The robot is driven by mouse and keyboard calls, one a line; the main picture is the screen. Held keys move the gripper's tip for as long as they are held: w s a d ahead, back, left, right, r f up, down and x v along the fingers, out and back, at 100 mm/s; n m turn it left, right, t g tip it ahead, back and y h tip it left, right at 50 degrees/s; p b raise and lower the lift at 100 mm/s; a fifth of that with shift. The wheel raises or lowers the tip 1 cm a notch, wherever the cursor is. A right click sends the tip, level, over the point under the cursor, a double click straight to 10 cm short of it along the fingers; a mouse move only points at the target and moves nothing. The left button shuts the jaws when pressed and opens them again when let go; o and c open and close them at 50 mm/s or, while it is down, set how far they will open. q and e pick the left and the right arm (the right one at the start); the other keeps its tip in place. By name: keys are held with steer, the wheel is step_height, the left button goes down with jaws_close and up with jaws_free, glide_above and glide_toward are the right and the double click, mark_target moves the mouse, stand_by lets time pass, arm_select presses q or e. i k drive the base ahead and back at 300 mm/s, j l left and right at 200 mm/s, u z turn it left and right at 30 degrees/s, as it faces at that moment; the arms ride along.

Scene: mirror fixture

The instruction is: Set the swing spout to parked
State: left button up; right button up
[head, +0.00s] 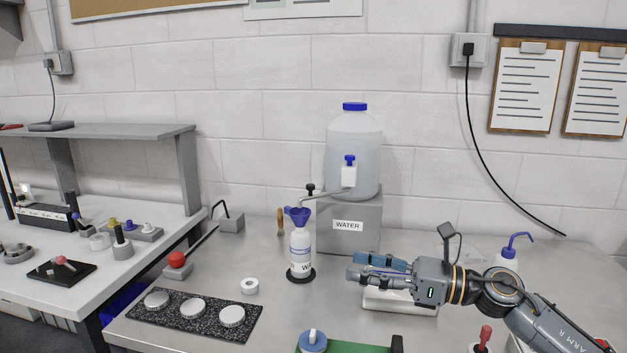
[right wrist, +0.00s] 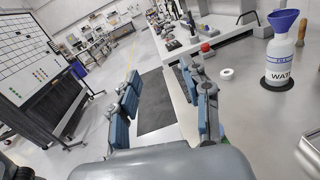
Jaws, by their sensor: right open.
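A clear water jug (head: 353,150) with a blue cap stands on a grey block labelled WATER (head: 365,215). A white tap with a blue handle (head: 349,166) sits low on its front. The thin grey swing spout (head: 325,196) runs left from the tap, with a black knob (head: 310,188) near its outer end. That end is over the blue funnel (head: 297,214) in a white bottle (head: 301,250); the funnel also shows in the right wrist view (right wrist: 283,20). My right gripper (head: 358,267) is open and empty, right of the bottle and below the spout. My left gripper is out of view.
A white roll (head: 250,286) and a black speckled mat (head: 210,326) with several round lids lie at the front left. A red-topped button (head: 176,262) is behind them. A blue-nozzled wash bottle (head: 508,258) stands right, behind my right arm. Bench space around the bottle is mostly clear.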

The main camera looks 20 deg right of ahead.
mark_target(311, 187)
steer(key=i+l, duration=0.85)
steer(key=i, duration=0.2)
